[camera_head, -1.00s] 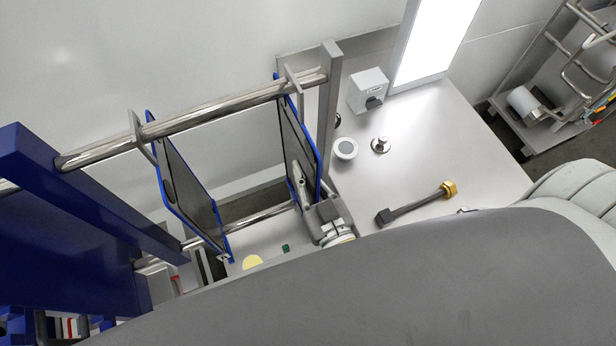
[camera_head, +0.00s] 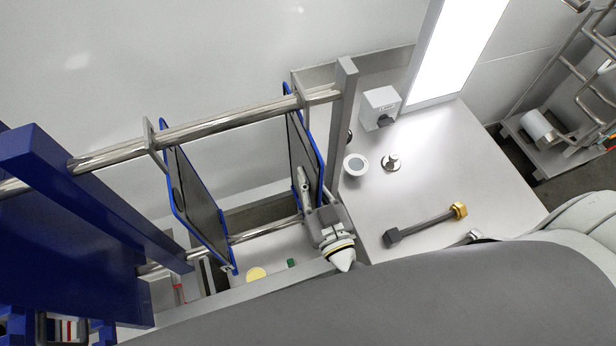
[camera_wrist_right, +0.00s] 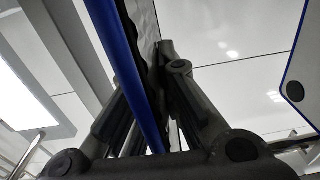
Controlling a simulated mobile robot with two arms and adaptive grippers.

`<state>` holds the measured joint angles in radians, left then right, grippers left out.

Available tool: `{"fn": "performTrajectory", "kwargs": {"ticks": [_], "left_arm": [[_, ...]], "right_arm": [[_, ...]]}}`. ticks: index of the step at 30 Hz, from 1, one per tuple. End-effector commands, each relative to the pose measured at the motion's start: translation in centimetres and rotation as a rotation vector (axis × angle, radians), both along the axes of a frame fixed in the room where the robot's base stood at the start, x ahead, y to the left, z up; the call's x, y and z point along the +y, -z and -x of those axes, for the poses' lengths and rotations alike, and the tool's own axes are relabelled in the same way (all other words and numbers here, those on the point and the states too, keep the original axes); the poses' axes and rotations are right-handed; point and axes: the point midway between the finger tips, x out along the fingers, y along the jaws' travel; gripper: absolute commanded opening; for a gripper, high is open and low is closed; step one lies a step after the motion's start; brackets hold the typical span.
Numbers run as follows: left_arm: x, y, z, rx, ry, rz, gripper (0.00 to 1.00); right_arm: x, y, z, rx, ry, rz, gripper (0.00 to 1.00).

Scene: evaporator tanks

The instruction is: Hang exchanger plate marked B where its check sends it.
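Two blue-edged exchanger plates with dark grey faces hang from the upper steel rail (camera_head: 225,125), a left plate (camera_head: 202,205) and a right plate (camera_head: 303,150) near the rail's end post. No letter is readable on either. My right gripper (camera_head: 303,182) is at the lower part of the right plate. In the right wrist view, my right gripper's fingers (camera_wrist_right: 150,85) lie on both sides of the right plate's blue edge (camera_wrist_right: 128,75) and look closed on it. The far finger is partly hidden by the plate. My left gripper is not in view.
A blue frame (camera_head: 90,200) stands at the left. The grey end post (camera_head: 342,130) stands close right of the right plate. The bench (camera_head: 450,170) bears a grey switch box (camera_head: 378,104), a round gauge (camera_head: 355,165), a small metal fitting (camera_head: 391,162) and a brass-ended tool (camera_head: 425,224).

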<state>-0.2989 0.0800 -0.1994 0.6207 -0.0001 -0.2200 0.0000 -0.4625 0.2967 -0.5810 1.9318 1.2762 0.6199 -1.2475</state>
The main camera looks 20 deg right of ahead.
Motion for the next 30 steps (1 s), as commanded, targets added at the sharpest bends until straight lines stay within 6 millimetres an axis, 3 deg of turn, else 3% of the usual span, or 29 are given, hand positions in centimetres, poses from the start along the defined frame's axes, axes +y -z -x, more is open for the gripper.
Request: {"fn": "performTrajectory", "kwargs": {"ticks": [5, 6, 11, 23, 30], "left_arm": [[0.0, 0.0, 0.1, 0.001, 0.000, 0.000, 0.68], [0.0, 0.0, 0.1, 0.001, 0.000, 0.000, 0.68], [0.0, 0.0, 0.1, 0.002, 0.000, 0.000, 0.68], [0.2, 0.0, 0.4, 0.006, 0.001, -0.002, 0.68], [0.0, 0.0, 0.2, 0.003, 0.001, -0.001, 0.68]], "right_arm": [[0.0, -0.2, -0.1, -0.004, 0.001, 0.000, 0.00], [0.0, -0.2, -0.1, -0.004, 0.001, 0.000, 0.10], [0.0, -0.1, 0.0, -0.003, 0.001, 0.000, 0.30], [0.0, 0.1, 0.6, 0.003, -0.001, 0.001, 0.30], [-0.2, 0.2, 4.4, 0.005, 0.000, 0.002, 0.30]]}}
